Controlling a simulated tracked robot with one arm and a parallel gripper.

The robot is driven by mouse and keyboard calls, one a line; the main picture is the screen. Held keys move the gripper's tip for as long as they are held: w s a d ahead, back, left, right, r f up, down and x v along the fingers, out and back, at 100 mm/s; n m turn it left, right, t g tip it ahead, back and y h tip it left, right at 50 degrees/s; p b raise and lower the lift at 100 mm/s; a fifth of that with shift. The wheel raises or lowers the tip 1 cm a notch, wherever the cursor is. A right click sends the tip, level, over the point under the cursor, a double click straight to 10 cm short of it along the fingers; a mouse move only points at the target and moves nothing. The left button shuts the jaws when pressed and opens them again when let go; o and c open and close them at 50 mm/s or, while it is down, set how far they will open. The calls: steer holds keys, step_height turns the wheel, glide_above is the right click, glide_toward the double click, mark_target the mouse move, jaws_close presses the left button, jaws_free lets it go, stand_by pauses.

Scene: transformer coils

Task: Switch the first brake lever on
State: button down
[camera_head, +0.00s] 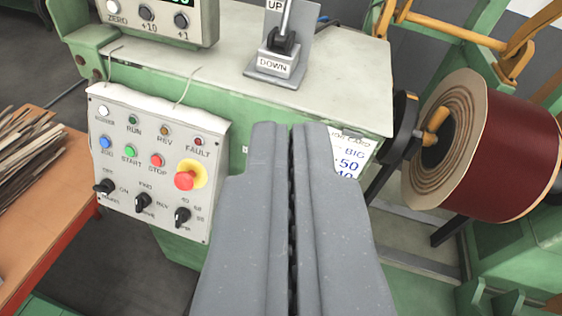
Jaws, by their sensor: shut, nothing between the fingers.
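A lever (285,38) stands on a grey bracket on the green machine's pale top, at the top middle. Its plate reads UP above and DOWN below. The lever's shaft rises toward the UP label, and its upper end is cut off by the frame. No label in view names it as a brake lever. My gripper (290,128) fills the lower middle. Its two grey fingers lie side by side with only a thin dark slit between them, shut and empty. The fingertips appear below the lever in the picture, apart from it.
A control panel (157,165) with buttons, knobs and a red emergency stop hangs at left. A counter box (170,20) stands above it. A dark red coil (510,145) is at right. An orange bench (60,185) with strips is at far left. The machine top (345,75) right of the lever is clear.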

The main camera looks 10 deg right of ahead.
steer(key=w+d+f+n+t, duration=0.25)
steer(key=w+f+n, duration=0.65)
steer(key=w+f, duration=0.5)
step_height(320, 180, down, 19)
steer(key=w+a+n+y+p, duration=0.1)
steer(key=n+y, duration=0.4)
steer(key=n, duration=0.5)
steer(key=shift+w+n+g+p, duration=0.35)
steer(key=shift+w+g, duration=0.1)
steer(key=shift+w, duration=0.25)
steer(key=shift+w+a, duration=0.1)
steer(key=x, duration=1)
